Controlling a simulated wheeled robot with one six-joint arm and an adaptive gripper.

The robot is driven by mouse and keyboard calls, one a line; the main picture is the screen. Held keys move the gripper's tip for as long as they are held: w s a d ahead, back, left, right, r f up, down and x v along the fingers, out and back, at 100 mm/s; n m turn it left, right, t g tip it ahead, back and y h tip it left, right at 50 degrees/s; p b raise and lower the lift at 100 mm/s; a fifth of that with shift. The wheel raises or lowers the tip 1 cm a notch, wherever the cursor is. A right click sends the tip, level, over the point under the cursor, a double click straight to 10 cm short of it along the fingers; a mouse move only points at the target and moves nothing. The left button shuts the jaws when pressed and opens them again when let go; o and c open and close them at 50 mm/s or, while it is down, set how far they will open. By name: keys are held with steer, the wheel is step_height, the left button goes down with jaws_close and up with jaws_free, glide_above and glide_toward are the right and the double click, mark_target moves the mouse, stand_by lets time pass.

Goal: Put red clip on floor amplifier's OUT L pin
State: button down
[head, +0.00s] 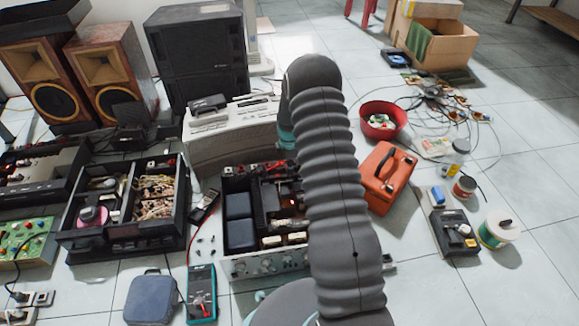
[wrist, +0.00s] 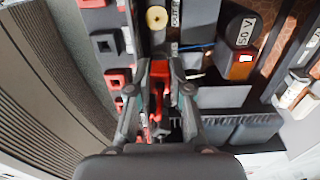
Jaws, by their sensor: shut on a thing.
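The floor amplifier (head: 265,262) stands open on the tiles, its inside showing, partly hidden by my arm. In the wrist view my gripper (wrist: 159,68) is shut on the red clip (wrist: 160,82), which lies between the two fingers. The clip points up the picture, over the amplifier's parts. A row of red and black terminals (wrist: 107,46) runs along the amplifier's edge, left of the fingers. I cannot read an OUT L label or single out that pin. In the head view my gripper is hidden behind my arm.
A capacitor marked 50 V (wrist: 242,30) rises right of the fingers. A multimeter (head: 202,292) and a blue case (head: 151,298) lie in front. A red toolbox (head: 386,178) stands right of my arm. A beige device (head: 232,137) stands behind. The floor at front right is clear.

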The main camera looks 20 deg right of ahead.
steer(key=c, duration=1)
jaws_free()
steer(key=shift+w, duration=0.15)
steer(key=shift+r, duration=0.1)
step_height(320, 180, up, 12)
steer(key=shift+f, duration=0.1)
steer(key=shift+m, duration=0.3)
